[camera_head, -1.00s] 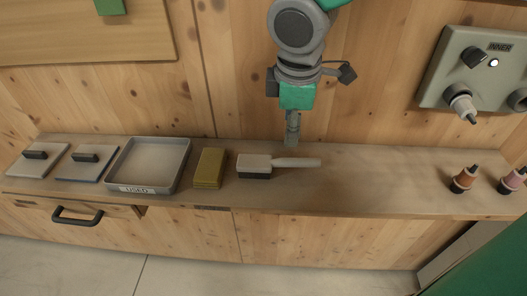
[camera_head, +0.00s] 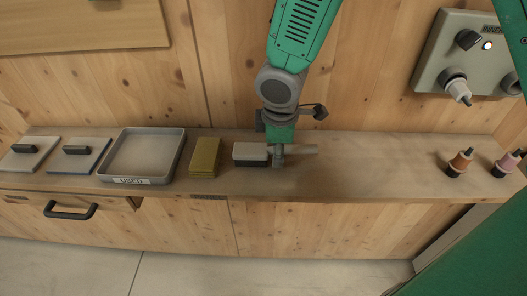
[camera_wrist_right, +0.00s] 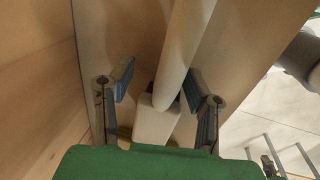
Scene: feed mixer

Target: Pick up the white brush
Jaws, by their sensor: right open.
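The white brush (camera_head: 250,152) lies on the wooden shelf with its dark bristles down and its pale handle pointing right. My right gripper (camera_head: 278,160) is over the brush where the head meets the handle, pointing down, and hides part of it. In the right wrist view the brush handle (camera_wrist_right: 182,60) runs between the two open fingers (camera_wrist_right: 160,90), with a gap on each side. The fingers are not closed on it. My left gripper is not in view.
A yellow block (camera_head: 205,157) stands just left of the brush, then a grey tray (camera_head: 178,150) labelled USED and two plates with dark handles (camera_head: 77,158). A control box (camera_head: 440,45) is on the wall. The shelf between brush and bottles is clear.

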